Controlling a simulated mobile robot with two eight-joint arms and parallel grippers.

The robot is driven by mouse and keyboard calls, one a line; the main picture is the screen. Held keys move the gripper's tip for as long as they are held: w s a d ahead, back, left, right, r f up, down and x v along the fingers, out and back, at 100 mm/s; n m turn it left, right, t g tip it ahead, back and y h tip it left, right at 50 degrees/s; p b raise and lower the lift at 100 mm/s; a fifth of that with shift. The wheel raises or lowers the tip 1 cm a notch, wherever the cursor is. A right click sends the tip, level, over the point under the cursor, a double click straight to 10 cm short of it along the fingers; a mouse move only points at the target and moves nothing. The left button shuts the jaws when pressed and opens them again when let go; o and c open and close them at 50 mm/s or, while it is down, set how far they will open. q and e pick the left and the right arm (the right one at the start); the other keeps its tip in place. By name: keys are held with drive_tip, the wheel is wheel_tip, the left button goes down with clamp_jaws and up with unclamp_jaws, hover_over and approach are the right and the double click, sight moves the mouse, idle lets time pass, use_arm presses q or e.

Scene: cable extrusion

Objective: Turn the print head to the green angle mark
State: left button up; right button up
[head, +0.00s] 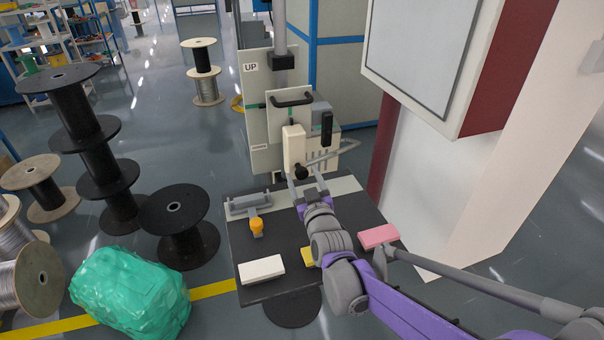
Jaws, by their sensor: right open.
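The print head (294,147) seems to be the upright cream block on the front of the machine, above the table's back edge. A round black knob (301,172) sits at its lower end. Small green marks show on the machine panel to the left (256,106) and right of the block; I cannot tell which is the angle mark. My right gripper (306,187) is open, its fingers pointing away from me, just below the knob with one finger to each side. I cannot tell whether they touch it. My left gripper is out of view.
The dark table (262,212) holds a white block (262,270), a pink block (378,236), a yellow block (308,257) and an orange-topped piece (256,227). A screen cabinet (420,50) stands at right. Black spools (180,222) and a green wrapped bundle (130,295) stand at left.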

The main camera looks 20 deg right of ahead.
drive_tip(key=s, duration=0.9)
drive_tip(key=shift+a, duration=0.15)
drive_tip(key=shift+s+f, duration=0.1)
drive_tip(key=s+f+g+p, duration=0.2)
drive_tip(key=s+g, duration=0.2)
drive_tip(key=s, duration=0.4)
drive_tip(key=s+f+m+g+p, duration=0.1)
drive_tip(key=s+f+g+p, duration=0.2)
drive_tip(key=s, duration=0.5)
drive_tip(key=s+f+g+p, duration=0.2)
drive_tip(key=s+g, duration=0.3)
drive_tip(key=s, duration=0.3)
drive_tip(key=shift+s+a+f+m+g+y+p, duration=0.2)
drive_tip(key=shift+s+m+g+y+p, duration=0.1)
drive_tip(key=shift+s+m+g+p, duration=0.15)
